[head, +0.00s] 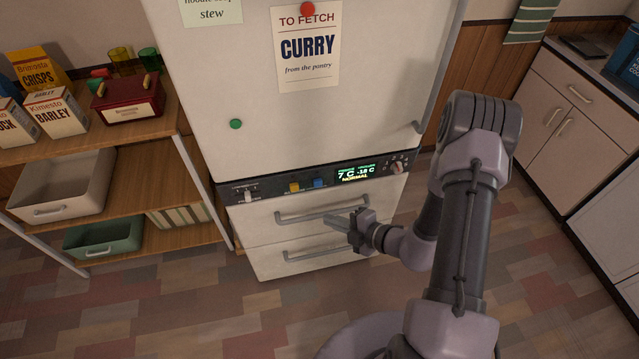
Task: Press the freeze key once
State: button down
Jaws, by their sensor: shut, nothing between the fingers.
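The fridge's control strip (225,190) runs across its front above two drawers. It carries a yellow key (294,187) and a blue key (319,183) side by side. The labels by the keys are too small to read, so I cannot tell which is the freeze key. The lit display (356,173) to their right reads 7 C, -18 C and NORMAL. My gripper (330,221) is shut and empty, in front of the upper drawer and below the keys in the picture. Its fingers point left. It appears apart from both keys.
A slider switch (248,195) and a rotary knob (397,167) are on the same strip. Drawer handles (320,211) stick out below it. A shelf (150,187) with boxes and bins stands at left. White cabinets (560,120) stand at right. Floor between is clear.

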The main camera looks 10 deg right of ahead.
send_near(316, 187)
jog(key=w+a+f, duration=0.1)
jog(key=a+f, duration=0.1)
jog(key=w+a+f, duration=0.1)
jog(key=a, duration=0.1)
jog(key=shift+w+a+b, duration=0.1)
jog(key=shift+w+b, duration=0.2)
dwell(1.8)
jog(key=shift+w, duration=0.4)
jog(key=shift+w, duration=0.85)
dwell(0.8)
jog(key=shift+s, duration=0.15)
jog(key=shift+s+p, duration=0.45)
jog(key=shift+s, duration=0.65)
jog(key=s+p, duration=0.1)
jog(key=s, duration=0.4)
